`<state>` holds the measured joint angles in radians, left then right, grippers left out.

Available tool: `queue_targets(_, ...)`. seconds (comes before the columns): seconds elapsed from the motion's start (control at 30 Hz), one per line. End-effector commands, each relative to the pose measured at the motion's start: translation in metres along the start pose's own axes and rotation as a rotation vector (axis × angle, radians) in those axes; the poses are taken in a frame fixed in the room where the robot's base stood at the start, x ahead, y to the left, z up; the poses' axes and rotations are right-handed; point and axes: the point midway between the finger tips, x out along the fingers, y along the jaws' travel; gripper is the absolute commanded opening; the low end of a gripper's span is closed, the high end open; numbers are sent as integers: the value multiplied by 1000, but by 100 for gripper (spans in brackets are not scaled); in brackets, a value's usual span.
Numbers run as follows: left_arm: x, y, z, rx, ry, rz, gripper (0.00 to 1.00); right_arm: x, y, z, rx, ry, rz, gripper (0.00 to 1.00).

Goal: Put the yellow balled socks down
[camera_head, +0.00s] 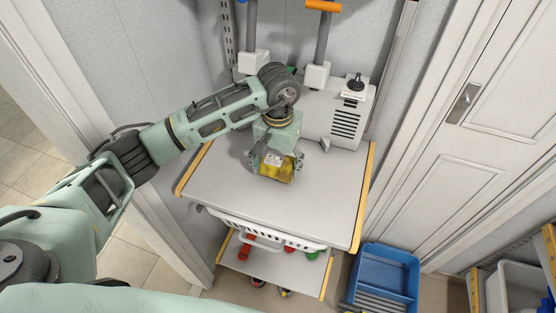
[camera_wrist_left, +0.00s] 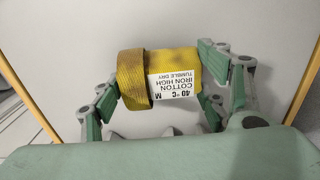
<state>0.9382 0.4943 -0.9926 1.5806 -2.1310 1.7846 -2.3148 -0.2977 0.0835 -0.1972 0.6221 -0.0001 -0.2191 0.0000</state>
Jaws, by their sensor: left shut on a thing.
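The yellow balled socks (camera_head: 274,174) are between the fingers of my left gripper (camera_head: 275,163), over the grey worktop (camera_head: 318,200). In the left wrist view the socks (camera_wrist_left: 133,80) show a brown-yellow fold and a white label reading cotton, iron high, tumble dry. The green finger pads of my left gripper (camera_wrist_left: 155,92) sit on both sides of them, shut on them. The socks look low over the worktop; I cannot tell whether they touch it. My right gripper is not in view.
A grey machine with a vented side (camera_head: 338,118) stands at the back of the worktop. Under the worktop are a white basket (camera_head: 262,236) and a lower shelf (camera_head: 262,262). A blue crate (camera_head: 386,272) is on the floor at right. The worktop's front and right are clear.

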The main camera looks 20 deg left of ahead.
Motion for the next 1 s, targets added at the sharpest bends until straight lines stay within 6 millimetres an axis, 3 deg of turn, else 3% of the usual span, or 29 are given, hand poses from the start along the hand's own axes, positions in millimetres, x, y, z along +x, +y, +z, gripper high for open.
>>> queue_targets(0.2,4,0,0,0,1,0,43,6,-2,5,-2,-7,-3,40)
queue_targets(0.23,2,0,0,0,0,0,71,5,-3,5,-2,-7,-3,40)
queue_targets(0.4,2,0,0,0,0,0,86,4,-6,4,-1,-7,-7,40)
queue_targets(0.77,1,0,0,0,0,0,87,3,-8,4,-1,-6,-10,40)
queue_targets(0.87,-4,0,0,0,0,0,87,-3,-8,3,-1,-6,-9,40)
queue_targets(1.0,-23,0,-2,1,7,0,87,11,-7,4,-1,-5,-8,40)
